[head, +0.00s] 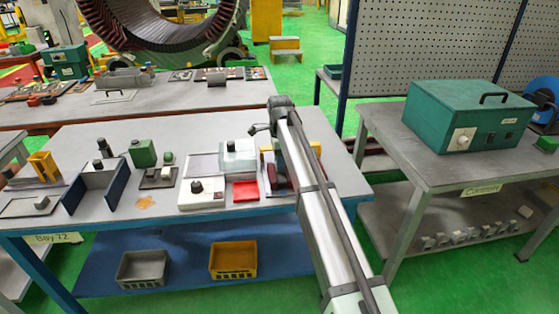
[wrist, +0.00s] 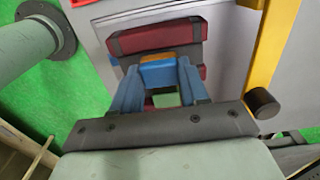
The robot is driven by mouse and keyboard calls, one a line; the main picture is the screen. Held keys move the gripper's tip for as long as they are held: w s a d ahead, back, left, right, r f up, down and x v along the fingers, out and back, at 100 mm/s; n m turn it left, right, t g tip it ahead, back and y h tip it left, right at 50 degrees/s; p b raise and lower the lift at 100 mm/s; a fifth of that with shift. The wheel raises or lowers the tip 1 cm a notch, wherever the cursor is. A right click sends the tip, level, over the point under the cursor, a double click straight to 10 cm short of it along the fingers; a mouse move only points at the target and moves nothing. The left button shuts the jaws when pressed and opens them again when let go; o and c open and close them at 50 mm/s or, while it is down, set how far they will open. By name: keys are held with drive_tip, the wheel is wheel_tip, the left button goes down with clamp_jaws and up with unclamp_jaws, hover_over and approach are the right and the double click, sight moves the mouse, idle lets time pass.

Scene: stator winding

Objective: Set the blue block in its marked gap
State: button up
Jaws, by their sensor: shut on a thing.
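A dark red bar with dark ends (wrist: 158,37) lies just beyond the block. More dark red shows beside and behind the fingers, and a pale green patch shows between them. I cannot tell whether the block touches the bar or sits in a gap. In the head view, my arm hides the gripper and block; a dark red piece (head: 279,176) shows beside the arm.
The grey table (head: 230,221) holds a white box with a black knob (head: 202,192), a red flat piece (head: 245,191) and a grey-white unit (head: 238,158) left of my arm. Another table with a green case (head: 469,117) is right.

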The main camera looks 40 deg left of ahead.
drive_tip(key=shift+f, duration=0.3)
idle(0.6)
drive_tip(key=o, duration=1.2)
drive_tip(key=shift+c, duration=0.2)
drive_tip(key=shift+o, duration=0.3)
drive_tip(key=shift+o, duration=0.8)
drive_tip(key=shift+r, duration=3.5)
